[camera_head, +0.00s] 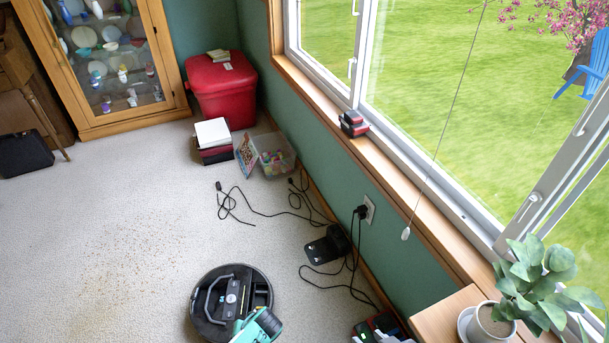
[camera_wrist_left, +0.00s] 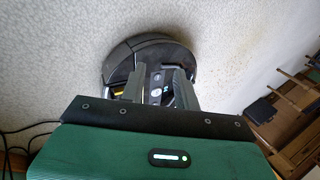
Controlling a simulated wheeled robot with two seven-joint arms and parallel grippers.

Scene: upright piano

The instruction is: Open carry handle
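The round black robot vacuum (camera_head: 236,285) lies on the carpet at the bottom middle of the head view. A grey curved carry handle (camera_head: 209,297) lies along the left side of its dark label strip; I cannot tell whether it is raised. In the left wrist view, the vacuum (camera_wrist_left: 150,48) lies beyond my left gripper (camera_wrist_left: 160,92). The grey fingers look apart, with the label panel between them. The green gripper body hides the vacuum's lower part.
A black dock (camera_head: 327,245) and loose cables (camera_head: 262,212) lie right of the vacuum by the wall. A wooden stand with a potted plant (camera_head: 492,318) is at the lower right. Books, a clear bin and a red hamper (camera_head: 222,95) stand farther back. Carpet at left is open, with scattered crumbs (camera_head: 125,285).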

